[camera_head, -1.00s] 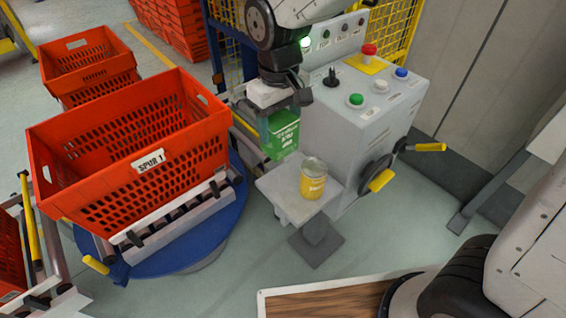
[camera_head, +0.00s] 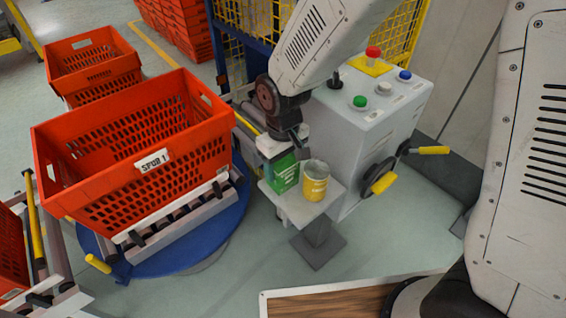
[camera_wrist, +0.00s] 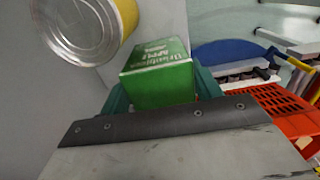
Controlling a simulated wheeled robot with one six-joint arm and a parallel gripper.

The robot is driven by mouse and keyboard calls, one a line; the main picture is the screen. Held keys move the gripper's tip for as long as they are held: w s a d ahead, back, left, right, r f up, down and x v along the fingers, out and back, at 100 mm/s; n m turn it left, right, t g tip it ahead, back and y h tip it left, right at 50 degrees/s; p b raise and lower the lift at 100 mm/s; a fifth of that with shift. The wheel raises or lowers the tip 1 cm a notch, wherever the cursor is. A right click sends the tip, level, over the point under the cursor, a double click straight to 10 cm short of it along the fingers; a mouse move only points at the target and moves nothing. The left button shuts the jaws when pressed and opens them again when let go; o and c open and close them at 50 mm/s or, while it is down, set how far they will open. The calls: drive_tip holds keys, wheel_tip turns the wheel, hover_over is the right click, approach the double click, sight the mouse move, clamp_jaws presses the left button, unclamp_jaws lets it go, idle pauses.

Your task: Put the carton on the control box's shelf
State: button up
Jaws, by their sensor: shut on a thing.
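The green carton (camera_head: 282,176) is upright at the left part of the control box's shelf (camera_head: 296,207), next to a yellow can (camera_head: 315,182). My gripper (camera_head: 277,152) is above the carton and shut on it. In the wrist view the carton (camera_wrist: 158,75) sits between the teal fingers of my gripper (camera_wrist: 160,92), with the shelf (camera_wrist: 160,20) behind it. The can (camera_wrist: 90,25) is at the upper left there, apart from the carton. I cannot tell whether the carton's bottom touches the shelf. The control box (camera_head: 365,130) stands behind and right of the shelf.
An orange tote (camera_head: 130,190) marked SPUR 1 rests on rollers over a blue turntable (camera_head: 215,240), left of the shelf. The control box has buttons, a red knob (camera_head: 373,53) and a crank with yellow handles (camera_head: 385,182). Another tote (camera_head: 92,62) stands further back.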

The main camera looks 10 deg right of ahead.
drive_tip(key=o, duration=1.2)
drive_tip(key=shift+f, duration=0.1)
wheel_tip(320, 180, up, 12)
drive_tip(key=s+d+r+m, duration=0.2)
drive_tip(key=s+d+r, duration=0.2)
drive_tip(key=d, duration=0.3)
drive_tip(key=s+d+r+m, duration=0.2)
drive_tip(key=s+d+r, duration=0.25)
drive_tip(key=d, duration=0.35)
drive_tip(key=s+d+m, duration=0.1)
drive_tip(key=s+d, duration=0.1)
drive_tip(key=s, duration=0.1)
drive_tip(key=s+d+r+m, duration=0.1)
drive_tip(key=s+d, duration=0.1)
drive_tip(key=s, duration=0.2)
drive_tip(key=s+d+t, duration=0.1)
drive_tip(key=s+d, duration=0.2)
drive_tip(key=shift+s+r+m, duration=0.25)
drive_tip(key=shift+s+m, duration=0.1)
drive_tip(key=shift+m, duration=0.05)
